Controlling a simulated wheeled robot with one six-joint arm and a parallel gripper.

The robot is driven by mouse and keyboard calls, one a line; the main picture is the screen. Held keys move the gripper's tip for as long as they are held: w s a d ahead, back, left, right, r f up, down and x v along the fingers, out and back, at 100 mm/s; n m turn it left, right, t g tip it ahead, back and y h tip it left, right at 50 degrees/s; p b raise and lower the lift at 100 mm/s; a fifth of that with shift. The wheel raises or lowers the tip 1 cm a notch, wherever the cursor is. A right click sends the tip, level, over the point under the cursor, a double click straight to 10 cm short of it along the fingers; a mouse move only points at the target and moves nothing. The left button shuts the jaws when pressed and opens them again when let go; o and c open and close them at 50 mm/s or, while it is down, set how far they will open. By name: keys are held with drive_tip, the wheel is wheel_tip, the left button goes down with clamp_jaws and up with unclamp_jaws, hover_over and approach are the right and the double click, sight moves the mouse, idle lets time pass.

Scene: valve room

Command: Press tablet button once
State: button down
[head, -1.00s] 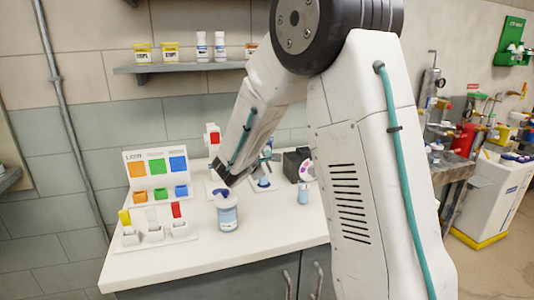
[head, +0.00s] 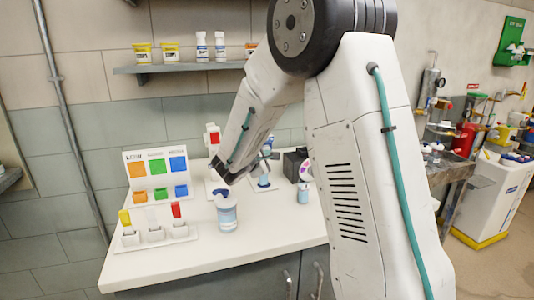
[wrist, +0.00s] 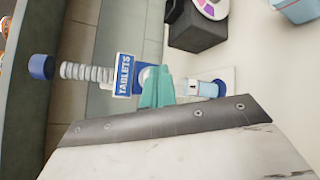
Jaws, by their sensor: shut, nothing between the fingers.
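The tablet dispenser (head: 265,170) stands on the white counter behind and right of my gripper. In the wrist view it lies sideways, with a blue cap, a clear ribbed tube and a blue TABLETS sign (wrist: 124,75). I cannot clearly make out the button. My gripper (head: 220,170) is shut and empty, in the air above and just behind a blue-and-white jar (head: 228,218). Its fingertips are small and dark in the head view.
A black box (head: 293,160) with a coloured dial and a pale-blue container (head: 303,193) stand right of the dispenser. A colour-coded panel (head: 157,163) and small holders are at the left. A shelf (head: 185,68) with tubs hangs above.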

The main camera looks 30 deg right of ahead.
drive_tip(key=shift+s, duration=0.1)
drive_tip(key=shift+s+a, duration=0.3)
drive_tip(key=shift+s, duration=0.55)
drive_tip(key=s, duration=0.2)
drive_tip(key=s+a, duration=0.1)
drive_tip(key=s, duration=0.1)
drive_tip(key=shift+s+a, duration=0.15)
drive_tip(key=shift+s, duration=0.25)
idle(0.7)
